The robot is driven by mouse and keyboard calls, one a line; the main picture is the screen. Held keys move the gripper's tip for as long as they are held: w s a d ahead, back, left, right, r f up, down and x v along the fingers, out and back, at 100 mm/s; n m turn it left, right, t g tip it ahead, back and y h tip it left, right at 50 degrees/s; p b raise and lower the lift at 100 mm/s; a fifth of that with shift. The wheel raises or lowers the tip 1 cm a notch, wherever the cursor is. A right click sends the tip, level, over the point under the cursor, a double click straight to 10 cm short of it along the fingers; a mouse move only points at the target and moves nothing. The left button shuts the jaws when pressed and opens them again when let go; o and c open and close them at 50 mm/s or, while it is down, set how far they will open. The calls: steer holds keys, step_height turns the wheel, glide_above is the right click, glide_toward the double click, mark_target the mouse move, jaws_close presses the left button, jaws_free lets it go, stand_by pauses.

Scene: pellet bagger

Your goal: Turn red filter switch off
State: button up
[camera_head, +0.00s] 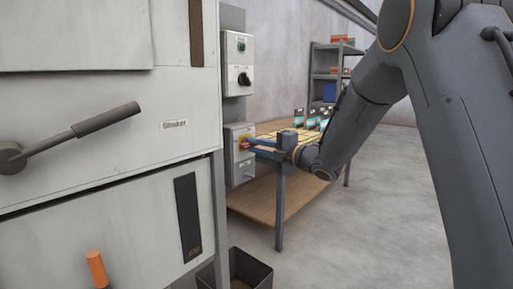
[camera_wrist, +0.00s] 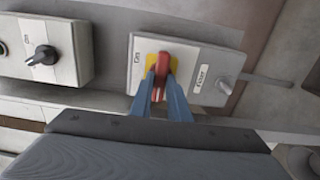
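The red filter switch (camera_wrist: 162,60) is a red handle on a yellow plate, set on a grey box (camera_wrist: 205,65) with an "On" label and a "Filter" label. In the head view the switch (camera_head: 243,143) shows on the lower box on the side of the machine. My gripper (camera_wrist: 162,82) has its blue fingers on either side of the lower part of the red handle. Some red shows between the fingers, and I cannot tell whether they press on it. In the head view my gripper (camera_head: 255,145) reaches the switch from the right.
Another grey box (camera_head: 238,65) with a green button and black knob is above the filter box. A wooden workbench (camera_head: 262,200) stands behind my gripper. A dark bin (camera_head: 250,270) is on the floor. A lever handle (camera_head: 105,118) sticks out of the machine at left.

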steer(key=o, duration=0.4)
steer(key=shift+o, duration=0.2)
steer(key=v, duration=0.8)
